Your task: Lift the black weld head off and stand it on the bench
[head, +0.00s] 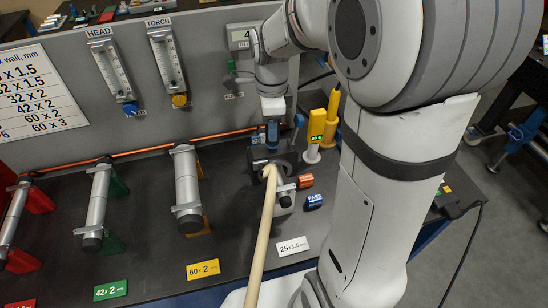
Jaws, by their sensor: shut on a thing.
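The black weld head (284,160) is in the head view near the middle of the bench. It sits at the far end of a short grey tube in a holder, and a thick beige hose-like length (261,235) runs from it toward the front edge. My gripper (272,146) points down from above and is shut at the top of the weld head. The fingertips are small and partly hidden. I cannot tell whether the head still touches the tube.
Clamped tubes on coloured stands (187,188) fill the left of the dark bench. An orange block (306,181), a blue PASS block (314,201), a white card (291,246) and a yellow-topped device (316,127) stand close right. A grey panel with gauges (168,60) rises behind.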

